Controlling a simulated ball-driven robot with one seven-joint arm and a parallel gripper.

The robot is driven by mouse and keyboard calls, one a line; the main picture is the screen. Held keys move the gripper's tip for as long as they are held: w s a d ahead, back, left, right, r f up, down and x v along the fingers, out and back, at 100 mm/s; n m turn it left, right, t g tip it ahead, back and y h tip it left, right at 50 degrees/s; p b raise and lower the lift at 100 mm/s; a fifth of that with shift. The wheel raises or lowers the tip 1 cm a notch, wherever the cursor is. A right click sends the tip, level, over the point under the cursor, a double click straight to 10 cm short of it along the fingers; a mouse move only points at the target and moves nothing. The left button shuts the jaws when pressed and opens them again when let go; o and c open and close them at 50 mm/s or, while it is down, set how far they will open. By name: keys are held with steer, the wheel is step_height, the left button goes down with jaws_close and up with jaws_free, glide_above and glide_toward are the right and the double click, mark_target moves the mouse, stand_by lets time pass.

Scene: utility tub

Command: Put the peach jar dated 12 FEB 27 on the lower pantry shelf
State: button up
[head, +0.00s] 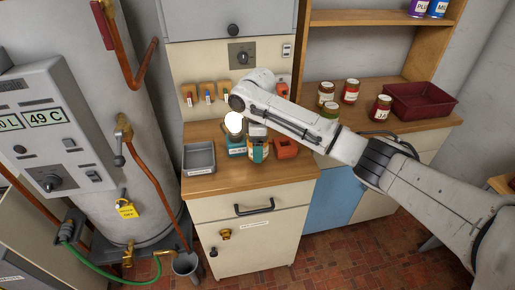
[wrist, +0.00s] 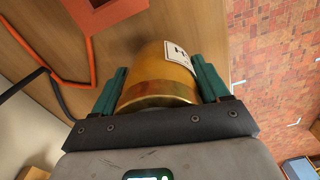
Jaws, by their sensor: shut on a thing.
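My gripper (head: 258,152) is over the wooden counter left of the pantry unit. In the head view my gripper and arm mostly hide the jar. The pantry unit at the right has an upper shelf (head: 355,18) and a lower wooden surface (head: 345,118). Several jars, one of them a red jar (head: 380,108), stand on the lower surface.
A dark red tray (head: 420,100) sits at the right of the lower surface. A boiler tank (head: 135,190) with pipes stands left.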

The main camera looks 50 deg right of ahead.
steer(key=shift+w+d+f, duration=0.15)
steer(key=shift+w+f, duration=0.05)
steer(key=shift+f, duration=0.65)
steer(key=o, duration=1.5)
steer(key=shift+f, duration=0.15)
